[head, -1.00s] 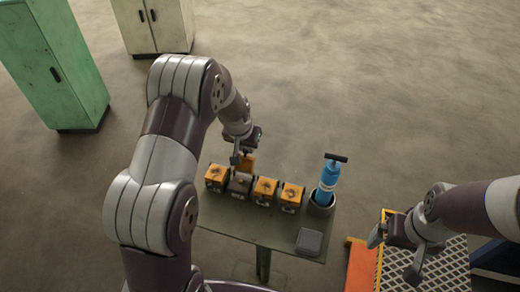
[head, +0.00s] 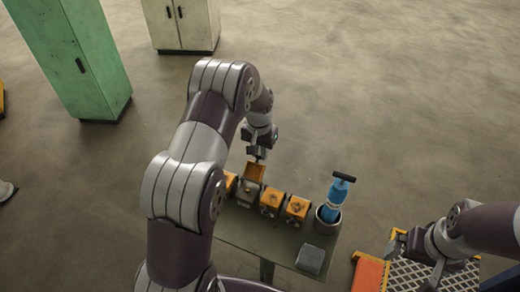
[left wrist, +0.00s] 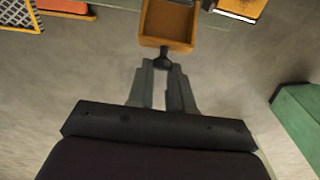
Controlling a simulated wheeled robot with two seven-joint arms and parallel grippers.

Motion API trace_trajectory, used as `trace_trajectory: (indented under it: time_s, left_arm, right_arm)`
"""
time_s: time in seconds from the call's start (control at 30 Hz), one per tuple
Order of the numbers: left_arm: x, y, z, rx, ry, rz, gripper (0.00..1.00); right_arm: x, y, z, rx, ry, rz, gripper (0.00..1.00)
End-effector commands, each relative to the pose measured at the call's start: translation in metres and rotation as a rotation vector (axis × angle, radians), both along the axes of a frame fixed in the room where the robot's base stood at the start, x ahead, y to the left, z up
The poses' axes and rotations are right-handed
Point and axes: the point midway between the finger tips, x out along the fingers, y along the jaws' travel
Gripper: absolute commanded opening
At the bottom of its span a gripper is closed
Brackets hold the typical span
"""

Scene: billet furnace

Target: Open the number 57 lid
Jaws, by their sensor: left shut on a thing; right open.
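A row of small orange boxes stands on the table; no number is legible. One box (head: 246,192), second from the left, has its orange lid (head: 255,172) raised at its far side. My left gripper (head: 257,155) is just above that lid. In the left wrist view the lid (left wrist: 167,24) shows its hollow side, and my left gripper (left wrist: 165,72) is shut on the dark knob (left wrist: 165,53) at its edge. The other boxes, such as the rightmost box (head: 297,209), look shut. My right gripper (head: 418,262) is open and empty at the right.
A blue bottle-like tool (head: 337,196) with a black T-handle stands in a round grey holder (head: 327,217). A grey block (head: 310,259) lies on the table (head: 245,232). An orange-edged grating (head: 405,275) is at the right. A green cabinet (head: 80,60) stands far left.

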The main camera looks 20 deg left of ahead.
Motion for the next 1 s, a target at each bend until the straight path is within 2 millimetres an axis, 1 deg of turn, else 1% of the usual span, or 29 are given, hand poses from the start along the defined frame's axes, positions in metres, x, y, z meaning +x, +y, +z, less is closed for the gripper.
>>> trace_trajectory:
  time_s: [0.23,0.27,0.3,0.33,0.57,0.67,0.77,0.93,0.97,1.0]
  left_arm:
    - [0.001,0.0,-0.001,0.0,-0.003,0.0,0.0]
    - [0.001,0.0,-0.001,0.0,-0.003,0.0,0.3]
    - [0.001,0.0,-0.001,0.0,-0.003,0.0,0.43]
    - [0.0,0.0,-0.001,0.0,-0.002,0.0,0.45]
    - [0.0,0.0,0.0,0.0,-0.001,0.0,0.45]
    - [0.0,0.0,0.004,0.0,-0.002,0.0,0.45]
    - [0.0,0.0,0.02,0.001,-0.006,0.0,0.45]
    - [-0.001,0.0,0.066,0.001,-0.006,0.0,0.45]
    - [-0.002,0.0,0.074,0.001,-0.006,0.0,0.45]
    - [-0.002,0.0,0.087,0.001,-0.005,0.0,0.45]
  right_arm:
    - [0.0,0.0,0.0,0.0,0.0,0.0,1.0]
    - [0.0,0.0,0.0,0.0,0.0,0.0,1.0]
    - [0.0,0.0,0.0,0.0,0.0,0.0,1.0]
    - [0.0,0.0,0.0,0.0,0.0,0.0,1.0]
    - [0.0,0.0,0.0,0.0,0.0,0.0,1.0]
    - [0.0,0.0,-0.004,0.0,0.0,0.0,1.0]
    - [0.0,0.0,-0.014,0.0,0.0,0.0,1.0]
    - [0.0,0.0,-0.032,0.0,0.0,0.0,1.0]
    - [0.0,0.0,-0.034,0.0,0.0,0.0,1.0]
    - [0.0,0.0,-0.031,0.0,0.0,0.0,1.0]
